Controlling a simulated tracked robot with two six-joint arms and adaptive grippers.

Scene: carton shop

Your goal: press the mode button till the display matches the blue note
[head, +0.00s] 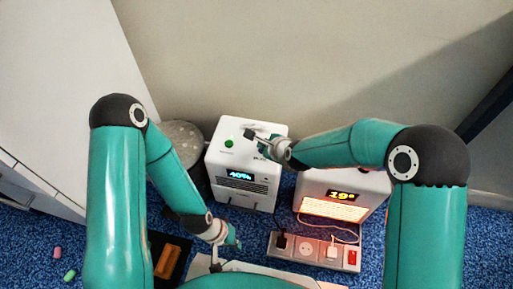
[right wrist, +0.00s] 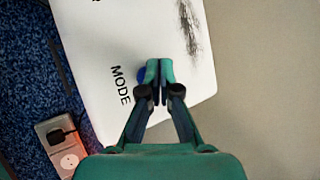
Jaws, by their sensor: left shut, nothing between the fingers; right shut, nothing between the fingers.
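A white box-shaped unit (head: 222,160) stands on the floor at the middle of the head view, its lit display (head: 240,176) reading 40%. A green button (head: 229,143) is on its top. My right gripper (head: 263,147) is shut and empty over the top's right part. In the right wrist view its fingertips (right wrist: 158,74) are at a blue button (right wrist: 142,76) beside the word MODE and partly cover it. Whether they touch it I cannot tell. My left gripper (head: 235,239) is shut and empty, low in front of the unit. I see no blue note in either view.
A heater (head: 373,188) with a glowing front and a display reading 19° stands to the right. A power strip (head: 312,248) with plugs and a cable lies before it. A grey round object (head: 181,137) stands left of the unit. A wall is behind.

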